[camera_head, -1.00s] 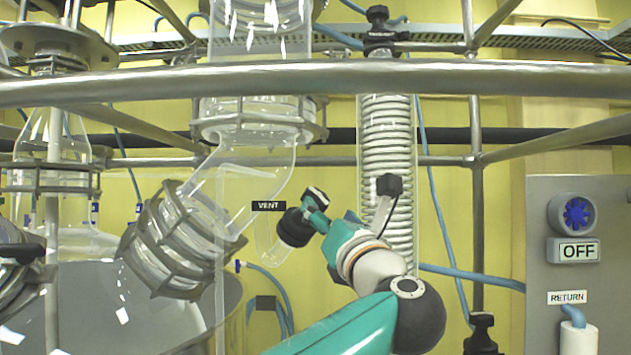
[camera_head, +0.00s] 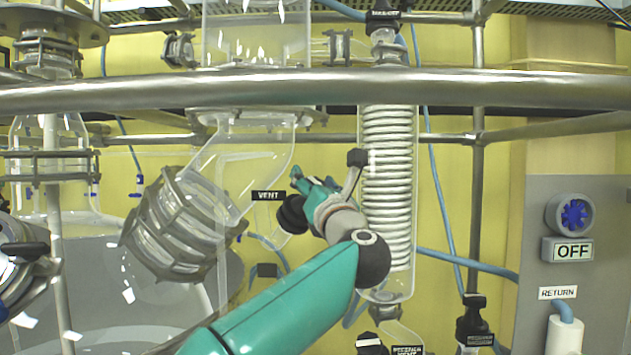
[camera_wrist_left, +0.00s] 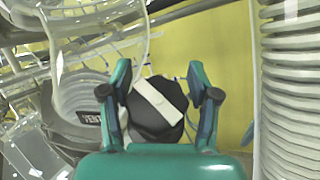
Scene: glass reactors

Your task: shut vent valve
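The vent valve has a black knob (camera_head: 292,213) beside the glass elbow, close to the black VENT label (camera_head: 268,195). In the left wrist view the knob (camera_wrist_left: 157,108) carries a white bar slanting from upper left to lower right. My left gripper (camera_head: 312,186) is at the knob. In the left wrist view its teal fingers (camera_wrist_left: 162,92) are open, one on each side of the knob. Whether either finger touches it I cannot tell. The VENT label (camera_wrist_left: 88,117) shows left of the fingers there. The valve body is mostly hidden. My right gripper is not in view.
A glass coil condenser (camera_head: 388,190) stands close to the right of my left wrist. A steel rail (camera_head: 480,87) crosses above the arm. A clamped glass flange (camera_head: 175,225) is at left. A grey panel (camera_head: 598,215) with a blue knob stands at right.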

